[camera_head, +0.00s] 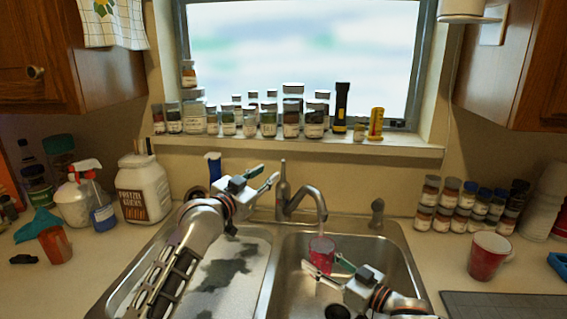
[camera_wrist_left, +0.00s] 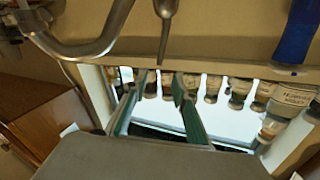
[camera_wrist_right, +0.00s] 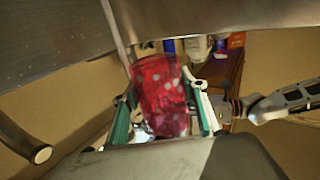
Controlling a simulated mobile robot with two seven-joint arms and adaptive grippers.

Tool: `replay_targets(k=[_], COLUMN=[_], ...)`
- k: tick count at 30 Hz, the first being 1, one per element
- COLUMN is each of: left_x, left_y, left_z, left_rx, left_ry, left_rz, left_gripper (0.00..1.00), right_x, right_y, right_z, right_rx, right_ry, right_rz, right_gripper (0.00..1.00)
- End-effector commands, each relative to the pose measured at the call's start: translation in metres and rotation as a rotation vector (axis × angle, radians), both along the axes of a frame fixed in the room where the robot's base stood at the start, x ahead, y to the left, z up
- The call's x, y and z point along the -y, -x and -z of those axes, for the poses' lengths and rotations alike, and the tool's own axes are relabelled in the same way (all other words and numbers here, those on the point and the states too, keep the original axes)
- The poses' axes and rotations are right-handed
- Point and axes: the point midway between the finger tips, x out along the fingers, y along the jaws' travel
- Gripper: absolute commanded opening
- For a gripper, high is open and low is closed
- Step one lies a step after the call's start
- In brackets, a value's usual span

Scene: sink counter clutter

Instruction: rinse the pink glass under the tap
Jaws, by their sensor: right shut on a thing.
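The pink glass (camera_head: 321,246) is in the right basin, just below the spout of the metal tap (camera_head: 302,195). My right gripper (camera_head: 322,262) is shut around it. I cannot tell whether water runs from the spout. My left gripper (camera_head: 270,175) is open and empty, left of the tap and above the back of the sink. Its fingers (camera_wrist_left: 160,80) are apart in the left wrist view, with the tap (camera_wrist_left: 85,48) near them.
The left basin (camera_head: 250,270) has dark patches on its floor. Jars (camera_head: 250,125) line the window sill. A red cup (camera_head: 488,256) is on the right counter, an orange cup (camera_head: 56,246) on the left.

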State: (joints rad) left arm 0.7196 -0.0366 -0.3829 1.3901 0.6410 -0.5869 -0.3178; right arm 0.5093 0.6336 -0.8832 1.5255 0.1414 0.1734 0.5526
Motion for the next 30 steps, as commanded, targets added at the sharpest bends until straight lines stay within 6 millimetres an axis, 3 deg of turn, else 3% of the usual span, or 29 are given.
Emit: replay_targets(k=[18, 30], left_x=[0.041, 0.061], left_y=[-0.064, -0.087], left_z=[-0.001, -0.001], left_rx=[0.001, 0.002], left_ry=[-0.007, -0.006], left_rz=[0.002, 0.013], left_gripper=[0.27, 0.27], right_x=[0.0, 0.0], right_y=[0.0, 0.0], right_z=[-0.001, -0.001], right_rx=[0.001, 0.001], right_ry=[-0.001, -0.001], right_rz=[0.0, 0.0], right_gripper=[0.17, 0.17])
